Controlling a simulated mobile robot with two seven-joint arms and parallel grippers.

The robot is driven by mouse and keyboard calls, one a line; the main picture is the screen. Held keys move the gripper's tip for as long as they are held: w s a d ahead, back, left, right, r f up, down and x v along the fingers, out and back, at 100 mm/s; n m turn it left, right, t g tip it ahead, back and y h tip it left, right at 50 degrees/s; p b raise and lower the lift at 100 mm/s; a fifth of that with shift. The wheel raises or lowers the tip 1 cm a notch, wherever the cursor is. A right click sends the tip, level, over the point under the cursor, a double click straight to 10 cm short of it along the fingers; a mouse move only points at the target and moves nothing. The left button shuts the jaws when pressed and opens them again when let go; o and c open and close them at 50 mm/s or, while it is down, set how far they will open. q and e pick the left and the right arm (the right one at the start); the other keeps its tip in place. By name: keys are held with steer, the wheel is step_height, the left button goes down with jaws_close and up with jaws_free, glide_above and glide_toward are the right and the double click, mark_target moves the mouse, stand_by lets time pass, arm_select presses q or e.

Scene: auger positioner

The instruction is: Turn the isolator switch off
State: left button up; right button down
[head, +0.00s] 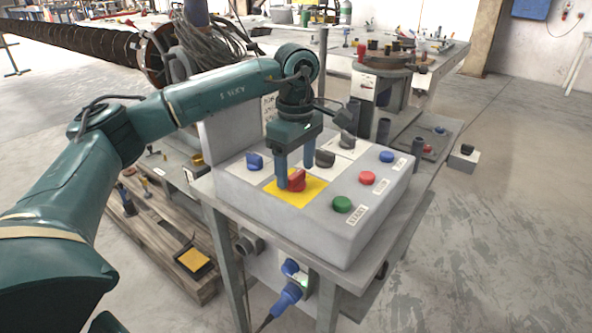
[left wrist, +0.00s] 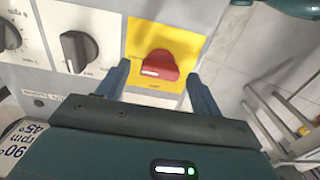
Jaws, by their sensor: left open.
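The isolator switch is a red knob (head: 296,181) on a yellow plate (head: 314,188) on the top face of the grey control box (head: 338,215). It also shows in the left wrist view as a red knob (left wrist: 158,66) with a white mark, on the yellow plate (left wrist: 140,32). My left gripper (head: 295,170) points down at the knob with its fingers apart and nothing between them gripped. In the left wrist view the left gripper's (left wrist: 158,85) two fingers stand on either side of the knob's near edge. Whether they touch it cannot be told. My right gripper is not in view.
Green (head: 342,204), red (head: 365,178) and blue (head: 386,156) push buttons line the box's right side. A blue plug (head: 287,296) hangs below. Open floor lies to the right.

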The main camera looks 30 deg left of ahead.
arm_select(q)
steer(key=shift+f, duration=0.5)
steer(key=c, duration=1)
